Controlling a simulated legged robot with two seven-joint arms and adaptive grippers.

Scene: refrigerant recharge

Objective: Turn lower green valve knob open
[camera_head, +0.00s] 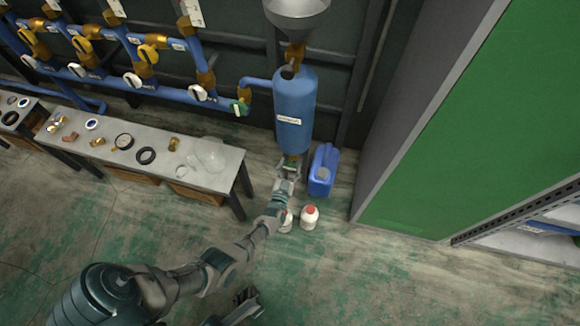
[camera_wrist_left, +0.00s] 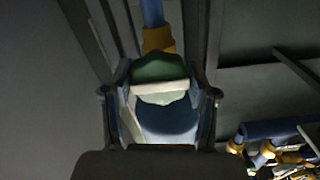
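The lower green valve knob (camera_head: 291,160) sits under the blue tank (camera_head: 294,100), below its brass fitting. In the left wrist view the green knob (camera_wrist_left: 158,68), with a pale bar across it, lies between the two fingers. My left gripper (camera_head: 288,171) reaches up to the knob from below, also seen in the left wrist view (camera_wrist_left: 160,92). Its fingers are spread, one on each side of the knob; firm contact does not show. A dark part at the bottom looks like my right gripper (camera_head: 246,303); its fingers are unclear.
A blue jug (camera_head: 323,169) stands right of the tank's foot. A white bottle with a red cap (camera_head: 309,217) stands by my left forearm. A bench (camera_head: 228,181) with fittings is at left. A green-sided cabinet (camera_head: 480,130) stands at right. Another green knob (camera_head: 238,108) is on the pipe.

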